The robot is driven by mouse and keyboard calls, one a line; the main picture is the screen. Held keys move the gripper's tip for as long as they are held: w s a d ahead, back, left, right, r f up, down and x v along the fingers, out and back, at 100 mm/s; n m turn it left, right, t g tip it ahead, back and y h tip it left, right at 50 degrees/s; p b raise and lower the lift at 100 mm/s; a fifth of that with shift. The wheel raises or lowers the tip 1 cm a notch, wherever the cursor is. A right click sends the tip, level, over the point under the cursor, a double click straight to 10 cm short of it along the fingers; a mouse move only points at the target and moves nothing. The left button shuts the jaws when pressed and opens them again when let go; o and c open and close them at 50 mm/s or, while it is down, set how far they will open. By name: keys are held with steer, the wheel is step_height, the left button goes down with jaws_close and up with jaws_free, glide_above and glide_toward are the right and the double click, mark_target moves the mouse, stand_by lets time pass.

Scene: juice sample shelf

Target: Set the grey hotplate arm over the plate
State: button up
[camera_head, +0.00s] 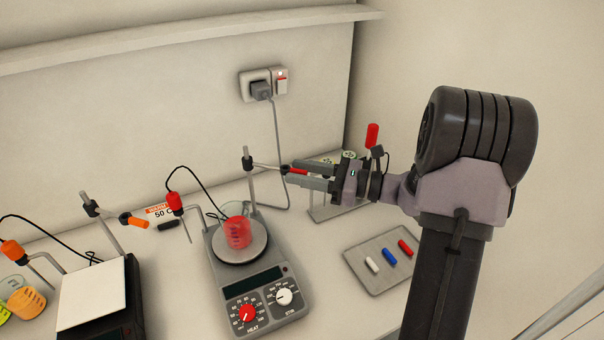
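The grey hotplate (262,272) stands at the middle of the bench. A beaker of red liquid (237,232) stands on its round plate (240,257). A rod (251,186) rises at the hotplate's back, with a dark clamp at its top. The hotplate arm (267,166) runs from this clamp to the right, away from the plate, and ends in a red handle (297,171). My gripper (291,171) reaches in from the right. Its fingers lie close on either side of the red handle and look shut on it. They partly hide the handle.
A red probe (174,202) on a bent rod hangs left of the hotplate. A black device (120,300) with a white top and an orange-handled arm (132,221) stands at left. A tray (376,282) with small coloured bars lies at right. A rack (335,208) is behind my gripper.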

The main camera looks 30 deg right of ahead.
steer(key=c, duration=0.7)
steer(key=shift+s+d, duration=0.1)
jaws_close()
steer(key=shift+r, duration=0.1)
stand_by(0.5)
